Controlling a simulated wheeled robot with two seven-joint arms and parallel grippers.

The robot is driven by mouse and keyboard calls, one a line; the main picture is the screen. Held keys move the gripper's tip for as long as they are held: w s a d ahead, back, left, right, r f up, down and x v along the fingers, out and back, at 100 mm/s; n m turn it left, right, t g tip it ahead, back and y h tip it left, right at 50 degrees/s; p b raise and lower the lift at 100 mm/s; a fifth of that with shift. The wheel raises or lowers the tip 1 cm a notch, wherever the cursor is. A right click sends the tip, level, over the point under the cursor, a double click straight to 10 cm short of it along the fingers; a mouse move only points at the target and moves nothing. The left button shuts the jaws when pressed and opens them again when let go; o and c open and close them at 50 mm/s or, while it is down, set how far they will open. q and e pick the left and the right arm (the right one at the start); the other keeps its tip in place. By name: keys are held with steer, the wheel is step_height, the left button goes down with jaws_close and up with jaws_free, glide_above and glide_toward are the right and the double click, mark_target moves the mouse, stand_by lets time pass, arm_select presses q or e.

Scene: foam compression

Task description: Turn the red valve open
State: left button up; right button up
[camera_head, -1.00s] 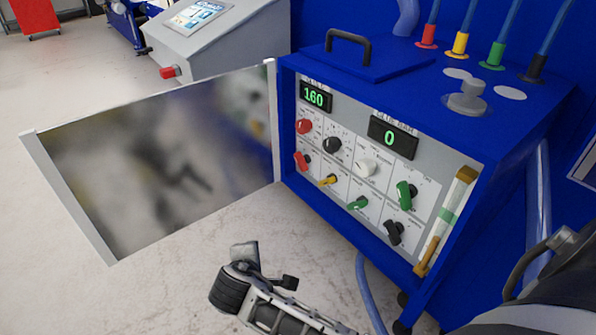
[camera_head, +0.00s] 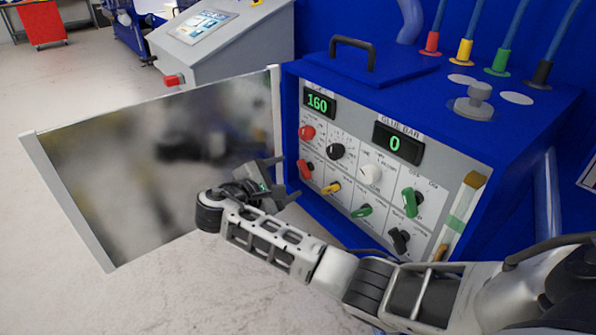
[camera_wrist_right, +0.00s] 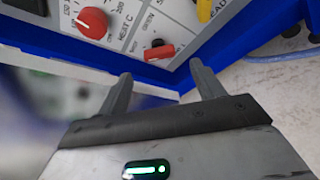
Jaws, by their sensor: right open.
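The red valve (camera_head: 306,168) is a small red lever with a dark hub, low at the left end of the blue machine's front panel. It also shows in the right wrist view (camera_wrist_right: 159,52), lying slightly slanted. My right gripper (camera_head: 284,179) is open and empty, just left of the valve in the head view. In the right wrist view its two fingertips (camera_wrist_right: 160,72) are spread, with the valve beyond them and between their lines. The fingers look apart from the valve. My left gripper is not in view.
A round red knob (camera_head: 307,132) sits above the valve, and a yellow lever (camera_head: 331,188) is to its right. The machine's open door (camera_head: 112,175) stands left of and behind my right gripper. The panel's blue frame (camera_wrist_right: 150,80) borders the valve closely.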

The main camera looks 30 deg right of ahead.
mark_target(301, 171)
steer(key=x, duration=0.6)
steer(key=shift+s+a, duration=0.1)
steer(key=c, duration=1)
